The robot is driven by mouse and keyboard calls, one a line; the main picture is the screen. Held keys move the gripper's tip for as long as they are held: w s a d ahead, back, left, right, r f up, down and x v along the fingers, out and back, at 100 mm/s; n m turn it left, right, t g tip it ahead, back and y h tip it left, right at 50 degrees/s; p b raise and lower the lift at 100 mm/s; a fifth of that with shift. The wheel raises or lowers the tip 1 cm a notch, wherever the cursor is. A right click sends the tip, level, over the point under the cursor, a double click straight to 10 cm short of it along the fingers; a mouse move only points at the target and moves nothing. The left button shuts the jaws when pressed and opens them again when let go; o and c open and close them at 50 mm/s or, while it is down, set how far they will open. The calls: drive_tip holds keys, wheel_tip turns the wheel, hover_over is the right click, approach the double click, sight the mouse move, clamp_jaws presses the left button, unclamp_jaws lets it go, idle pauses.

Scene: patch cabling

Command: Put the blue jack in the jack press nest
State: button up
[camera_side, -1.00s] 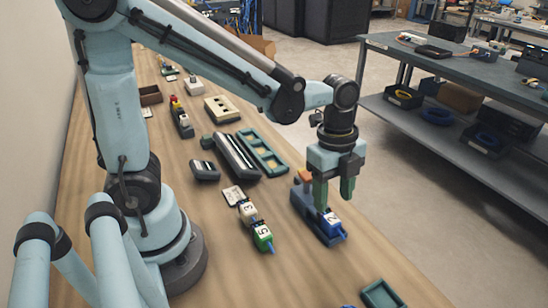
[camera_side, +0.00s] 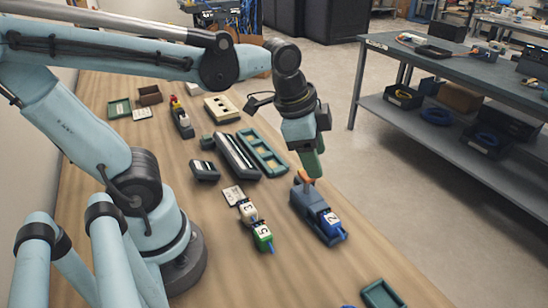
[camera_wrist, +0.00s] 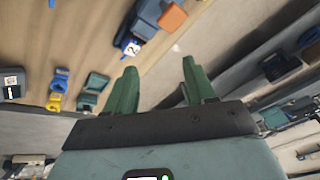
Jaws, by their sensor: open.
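The blue jack (camera_side: 331,222), marked 2, sits at the near end of the blue-grey jack press (camera_side: 310,212), apparently in its nest. How fully it is seated I cannot tell. The press has an orange part (camera_side: 304,178) at its far end. My gripper (camera_side: 316,176) is tilted above that far end, its fingers overlapping in the side view. In the wrist view my gripper (camera_wrist: 159,68) is open, with nothing between its fingers. There the blue jack (camera_wrist: 130,47) and the press (camera_wrist: 147,22) lie beyond the fingertips, clear of them.
A white jack (camera_side: 247,211) and a green jack (camera_side: 262,237) stand left of the press, by a label card (camera_side: 233,195). A dark rack (camera_side: 237,157) and a teal tray (camera_side: 277,166) lie behind. Another teal tray (camera_side: 382,295) is at the near edge.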

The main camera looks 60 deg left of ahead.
drive_tip(key=a+n+t, duration=0.1)
drive_tip(key=n, duration=0.1)
drive_tip(key=s+a+n+t, duration=0.1)
drive_tip(key=n, duration=0.2)
drive_tip(key=a+n+t, duration=0.1)
drive_tip(key=n, duration=0.2)
drive_tip(key=shift+s+f+y, duration=0.15)
drive_tip(key=shift+f+y, duration=0.15)
drive_tip(key=shift+y, duration=0.1)
